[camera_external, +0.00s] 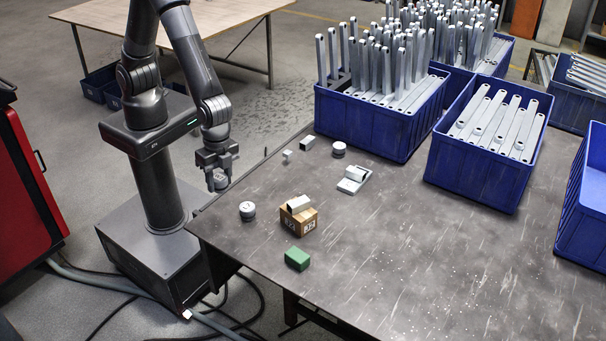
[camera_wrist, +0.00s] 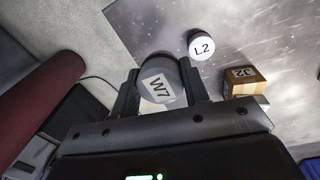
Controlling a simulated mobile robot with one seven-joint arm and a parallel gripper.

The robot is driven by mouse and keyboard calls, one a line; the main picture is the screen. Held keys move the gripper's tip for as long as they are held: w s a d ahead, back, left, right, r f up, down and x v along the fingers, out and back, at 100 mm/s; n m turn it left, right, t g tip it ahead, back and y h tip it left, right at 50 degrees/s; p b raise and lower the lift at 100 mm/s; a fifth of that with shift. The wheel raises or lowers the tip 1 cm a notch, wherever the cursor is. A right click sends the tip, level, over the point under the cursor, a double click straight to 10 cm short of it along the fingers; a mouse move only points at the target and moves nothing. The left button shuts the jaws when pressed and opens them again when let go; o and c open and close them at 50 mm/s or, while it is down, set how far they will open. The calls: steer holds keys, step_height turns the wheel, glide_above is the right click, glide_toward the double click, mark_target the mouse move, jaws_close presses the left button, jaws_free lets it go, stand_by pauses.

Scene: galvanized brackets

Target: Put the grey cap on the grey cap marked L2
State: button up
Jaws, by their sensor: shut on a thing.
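My gripper (camera_external: 217,172) is shut on a grey cap (camera_wrist: 157,88) marked W7 and holds it in the air near the left edge of the table. The fingers (camera_wrist: 160,75) are on both sides of the cap in the wrist view, where its marked face is tilted. The grey cap marked L2 (camera_wrist: 200,46) stands on the table, apart from the held cap. In the external view this cap (camera_external: 247,210) sits near the table's left edge, to the lower right of my gripper, with its top clear.
A brown box (camera_external: 298,220) with a metal piece on top stands right of the L2 cap, and a green block (camera_external: 297,258) in front. Another grey cap (camera_external: 339,148) and small metal parts lie farther back. Blue crates (camera_external: 490,150) fill the back right. The table's front is mostly clear.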

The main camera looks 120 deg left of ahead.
glide_above(246, 207)
steer(key=f, duration=0.4)
steer(key=shift+a, duration=0.2)
steer(key=shift+f, duration=2)
steer(key=shift+f, duration=0.1)
steer(key=o, duration=1)
